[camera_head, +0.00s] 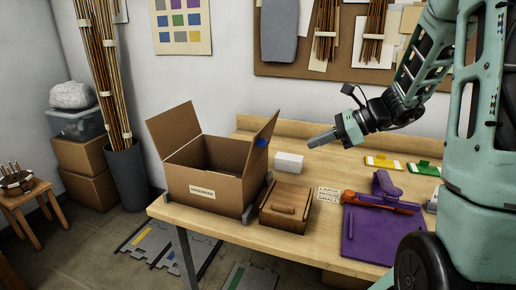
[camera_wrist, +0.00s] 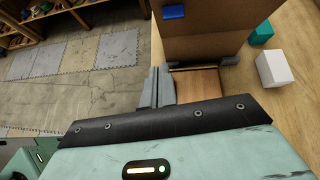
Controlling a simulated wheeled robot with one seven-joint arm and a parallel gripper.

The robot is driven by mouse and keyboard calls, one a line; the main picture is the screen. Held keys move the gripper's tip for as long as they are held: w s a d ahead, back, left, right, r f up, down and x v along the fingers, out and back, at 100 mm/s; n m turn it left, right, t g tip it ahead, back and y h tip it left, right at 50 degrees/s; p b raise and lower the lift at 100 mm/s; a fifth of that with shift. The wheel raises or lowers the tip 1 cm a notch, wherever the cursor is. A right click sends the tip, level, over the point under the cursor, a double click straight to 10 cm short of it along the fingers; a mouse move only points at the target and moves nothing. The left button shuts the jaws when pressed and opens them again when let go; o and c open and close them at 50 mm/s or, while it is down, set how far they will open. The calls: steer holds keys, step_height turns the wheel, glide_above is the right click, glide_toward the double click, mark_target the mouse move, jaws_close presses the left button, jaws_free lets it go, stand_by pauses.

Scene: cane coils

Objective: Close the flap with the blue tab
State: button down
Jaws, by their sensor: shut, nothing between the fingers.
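An open cardboard box (camera_head: 205,185) with a paper label stands at the left of the table. Its right flap (camera_head: 256,150) stands up, tilted outward, and carries the blue tab (camera_head: 261,143). Another flap (camera_head: 173,129) stands up at the left. In the wrist view the blue tab (camera_wrist: 174,12) shows at the upper edge, on the brown flap (camera_wrist: 215,38). My gripper (camera_head: 312,142) is shut and empty, to the right of the tab flap and apart from it, pointing left. Its closed fingers (camera_wrist: 156,88) also show in the wrist view.
A white block (camera_head: 289,163) and a wooden box with a lid (camera_head: 285,207) lie right of the cardboard box. A purple board (camera_head: 365,235) with tools, and yellow (camera_head: 383,162) and green (camera_head: 427,168) items, lie further right. A dark bracket (camera_head: 256,200) stands against the cardboard box.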

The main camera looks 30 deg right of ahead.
steer(key=d+m+t, duration=0.1)
steer(key=d, duration=0.1)
steer(key=p, duration=0.3)
glide_toward(266, 142)
steer(key=w+a+f, duration=0.2)
steer(key=a+f, duration=0.2)
steer(key=shift+w+a+h+p, duration=0.25)
steer(key=shift+w+h+p, duration=0.1)
steer(key=shift+w, duration=0.2)
steer(key=shift+r, duration=0.1)
